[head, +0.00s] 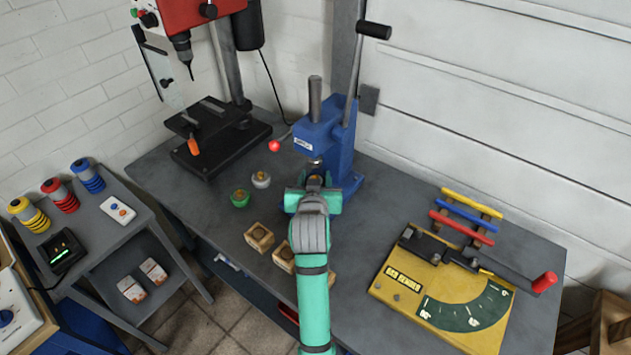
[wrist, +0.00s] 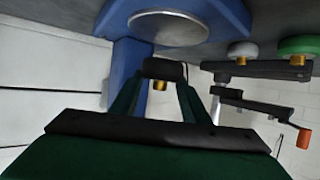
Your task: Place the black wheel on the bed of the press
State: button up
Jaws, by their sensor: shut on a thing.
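The black wheel with a brass hub (wrist: 162,69) is between the two fingertips of my gripper (wrist: 161,88) in the wrist view, which looks upside down. In the head view my gripper (head: 314,184) is in front of the blue press (head: 338,150) and mostly hides the wheel. The round silver bed (wrist: 170,27) of the press shows on its blue base in the wrist view. The wheel appears apart from the bed, held above it or just in front; the exact gap is unclear. The bed is hidden by my gripper in the head view.
A green wheel (head: 240,198) and a white wheel (head: 261,180) stand on the workbench (head: 205,208), left of the press. Wooden blocks (head: 259,237) lie nearer. A drill press (head: 222,140) stands back left. A yellow bending tool (head: 440,290) stands right. The press lever (head: 355,75) rises behind.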

jog(key=shift+f, duration=1.7)
jog(key=shift+f, duration=0.1)
jog(key=o, duration=1.2)
jog(key=shift+c, duration=0.2)
jog(key=shift+s, duration=0.15)
jog(key=v, duration=1.2)
jog(key=shift+a, duration=0.15)
